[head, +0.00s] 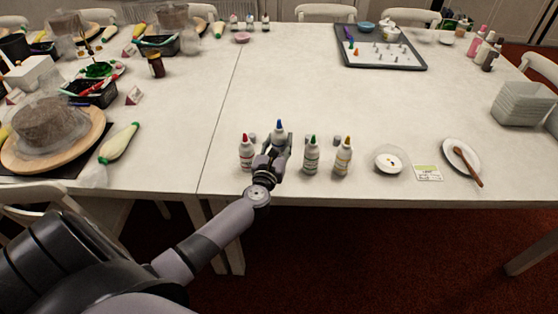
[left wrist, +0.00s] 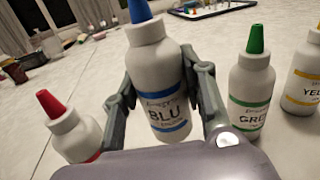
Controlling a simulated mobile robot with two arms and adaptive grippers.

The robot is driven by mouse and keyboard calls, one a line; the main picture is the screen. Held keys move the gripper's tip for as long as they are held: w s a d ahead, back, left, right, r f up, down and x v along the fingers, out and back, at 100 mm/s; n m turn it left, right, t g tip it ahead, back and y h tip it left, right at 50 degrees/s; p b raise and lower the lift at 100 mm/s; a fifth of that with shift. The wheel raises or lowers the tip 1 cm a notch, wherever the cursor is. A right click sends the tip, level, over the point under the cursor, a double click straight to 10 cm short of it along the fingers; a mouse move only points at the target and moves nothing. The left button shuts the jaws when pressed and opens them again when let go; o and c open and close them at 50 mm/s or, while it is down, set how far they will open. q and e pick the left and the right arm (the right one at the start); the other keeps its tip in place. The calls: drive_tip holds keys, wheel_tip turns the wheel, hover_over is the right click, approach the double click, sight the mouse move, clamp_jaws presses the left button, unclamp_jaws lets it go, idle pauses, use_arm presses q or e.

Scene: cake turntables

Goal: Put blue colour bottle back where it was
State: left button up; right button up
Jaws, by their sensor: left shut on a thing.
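The blue colour bottle (head: 279,129) is white with a blue tip and a blue-edged label; in the left wrist view (left wrist: 157,85) its label reads "BLU". My left gripper (head: 276,145) is shut on it, one finger on each side of its body. The bottle is upright, slightly tilted in the wrist view. It stands between the red-tipped bottle (head: 246,153) and the green-tipped bottle (head: 311,155) near the table's front edge. The gripper hides its base in the head view, so I cannot tell whether it touches the table. My right gripper is not in view.
A yellow-tipped bottle (head: 343,157) stands right of the green one. Further right are a small bowl (head: 389,160), a card (head: 428,173) and a plate with a brown spoon (head: 461,153). The table (head: 300,90) behind the bottles is clear up to a grey tray (head: 381,65).

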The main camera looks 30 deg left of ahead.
use_arm(q)
wheel_tip(320, 180, down, 4)
drive_tip(key=shift+f+b, duration=0.1)
drive_tip(key=shift+b, duration=0.85)
drive_tip(key=shift+f, duration=0.4)
drive_tip(key=shift+f+b, duration=0.2)
drive_tip(key=shift+b, duration=0.1)
drive_tip(key=o, duration=0.7)
drive_tip(key=shift+o, duration=0.3)
drive_tip(key=shift+r, duration=0.15)
